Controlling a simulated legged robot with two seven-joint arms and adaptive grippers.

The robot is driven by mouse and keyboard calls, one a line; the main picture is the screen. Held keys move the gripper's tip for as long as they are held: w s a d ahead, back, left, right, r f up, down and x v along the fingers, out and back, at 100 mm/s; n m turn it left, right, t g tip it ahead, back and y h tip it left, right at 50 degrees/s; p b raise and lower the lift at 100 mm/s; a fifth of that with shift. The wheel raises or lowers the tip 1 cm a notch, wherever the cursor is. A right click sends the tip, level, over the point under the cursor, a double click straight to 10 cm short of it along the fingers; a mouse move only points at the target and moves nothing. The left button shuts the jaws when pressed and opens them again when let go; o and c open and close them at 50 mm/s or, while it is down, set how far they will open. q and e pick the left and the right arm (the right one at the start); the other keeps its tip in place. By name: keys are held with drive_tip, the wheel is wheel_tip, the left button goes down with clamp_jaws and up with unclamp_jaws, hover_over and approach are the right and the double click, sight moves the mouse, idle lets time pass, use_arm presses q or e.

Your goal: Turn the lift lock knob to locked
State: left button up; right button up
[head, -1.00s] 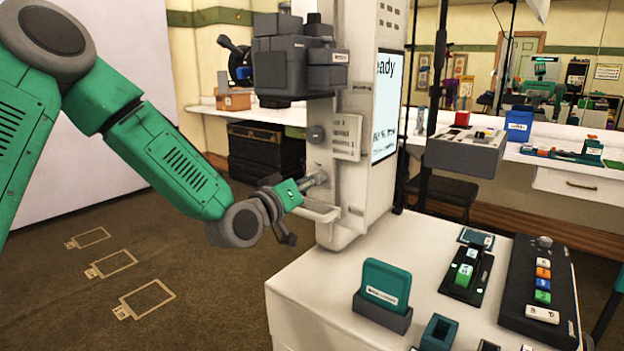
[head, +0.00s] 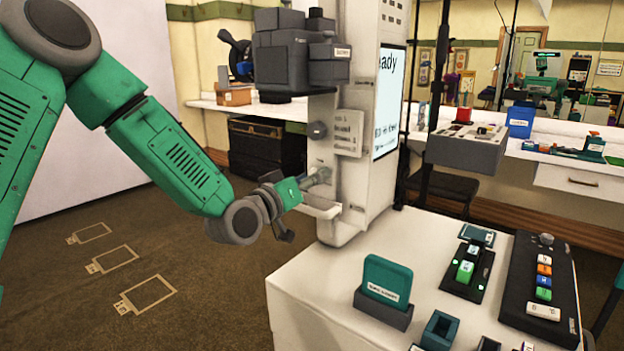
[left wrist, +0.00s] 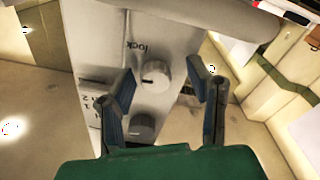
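A grey round knob (left wrist: 152,74) with a dark mark sits on the pale column face in the left wrist view, with the word "lock" printed above it. Its mark points left in that view. A second grey knob (left wrist: 142,127) sits below it. My left gripper (left wrist: 161,68) is open, its two fingers on either side of the upper knob with gaps showing. I cannot tell whether they touch it. In the head view my left gripper (head: 308,184) is at the lower side of the white column (head: 345,205), hiding part of that area. My right gripper is not in view.
Another round knob (head: 317,130) is higher on the column, below a dark boxy unit (head: 290,60). A white handle (head: 322,210) juts out just under my gripper. A white table (head: 320,290) with a teal block and button panels stands in front.

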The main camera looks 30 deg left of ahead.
use_arm(q)
drive_tip(key=s+a, duration=0.1)
drive_tip(key=s, duration=1.1)
drive_tip(key=shift+f, duration=0.45)
